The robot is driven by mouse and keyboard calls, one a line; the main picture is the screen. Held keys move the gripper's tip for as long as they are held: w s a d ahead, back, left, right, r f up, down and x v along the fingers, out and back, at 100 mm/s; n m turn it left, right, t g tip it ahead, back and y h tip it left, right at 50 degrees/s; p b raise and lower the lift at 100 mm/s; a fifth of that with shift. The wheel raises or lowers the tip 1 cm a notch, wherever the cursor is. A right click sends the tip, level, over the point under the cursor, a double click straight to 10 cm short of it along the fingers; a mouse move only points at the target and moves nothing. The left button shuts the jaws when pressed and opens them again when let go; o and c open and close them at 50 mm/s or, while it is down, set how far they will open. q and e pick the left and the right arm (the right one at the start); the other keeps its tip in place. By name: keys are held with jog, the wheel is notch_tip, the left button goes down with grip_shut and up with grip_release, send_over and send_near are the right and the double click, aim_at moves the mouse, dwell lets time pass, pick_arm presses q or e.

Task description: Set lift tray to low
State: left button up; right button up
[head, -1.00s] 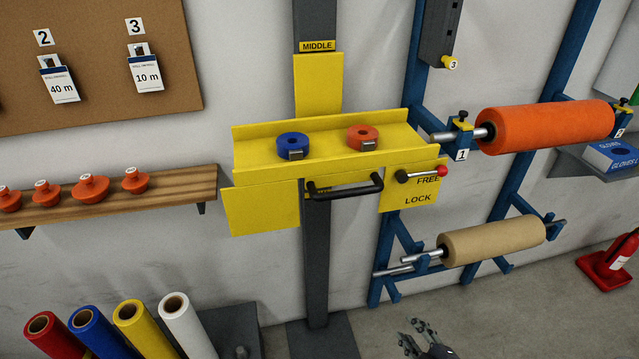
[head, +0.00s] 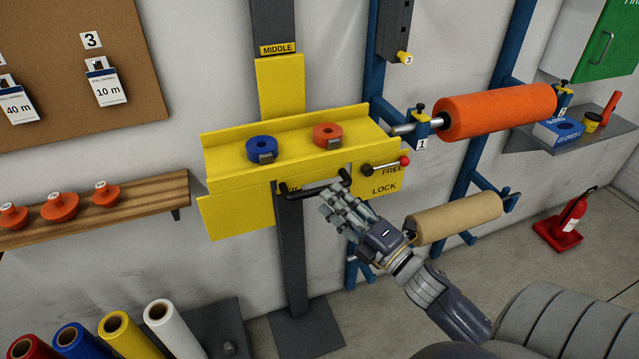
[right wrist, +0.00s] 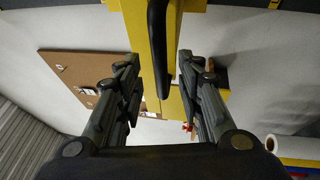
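The yellow lift tray (head: 226,154) is on a dark vertical column (head: 291,250), with a MIDDLE label (head: 278,49) above it. A black handle (head: 300,190) runs along its front, its right part partly behind my right gripper (head: 332,200). That gripper is open and empty, its fingers reaching up at the handle. In the right wrist view the handle (right wrist: 158,45) shows between the two spread fingers (right wrist: 160,72); contact cannot be told. A lever with a red knob (head: 404,160) points right, beside the word FREE, above LOCK. My left gripper is not in view.
A blue roll (head: 262,144) and an orange roll (head: 326,131) sit on the tray. To the right, a blue rack holds a large orange roll (head: 495,110) and a tan roll (head: 458,217). Coloured rolls (head: 115,325) stand lower left.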

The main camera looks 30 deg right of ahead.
aim_at(320, 191)
jog(key=shift+p+x, duration=0.75)
jog(key=shift+x, duration=1.7)
jog(key=shift+f, duration=0.1)
grip_shut()
